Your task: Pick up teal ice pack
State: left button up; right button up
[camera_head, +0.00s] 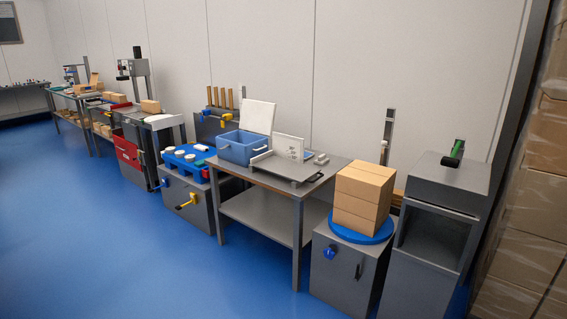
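I cannot make out a teal ice pack in the head view. A blue tub (236,154) with light handles stands on the grey table (262,175). A white lid or panel stands upright behind it, and the low angle hides most of the tub's inside. A small blue sliver shows behind a white upright plate (289,146) on the same table, too little to identify. Neither of my grippers is in view.
A blue turntable (342,236) carrying stacked cardboard boxes (362,197) stands right of the table. A grey machine (438,220) is at the right. A cabinet with a blue tray (174,167) stands to the left. The blue floor (110,250) in front is clear.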

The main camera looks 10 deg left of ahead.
aim_at(200, 163)
jog(key=i+j+u, duration=0.7)
jog(key=i+u, duration=0.55)
jog(key=i, duration=0.2)
jog(key=i+j, duration=0.1)
jog(key=i, duration=2.2)
jog(key=i+z, duration=0.25)
jog(key=i, duration=0.15)
jog(key=i+j+z, duration=0.2)
jog(key=i, duration=0.15)
jog(key=i+j+z, duration=0.25)
jog(key=i, duration=0.15)
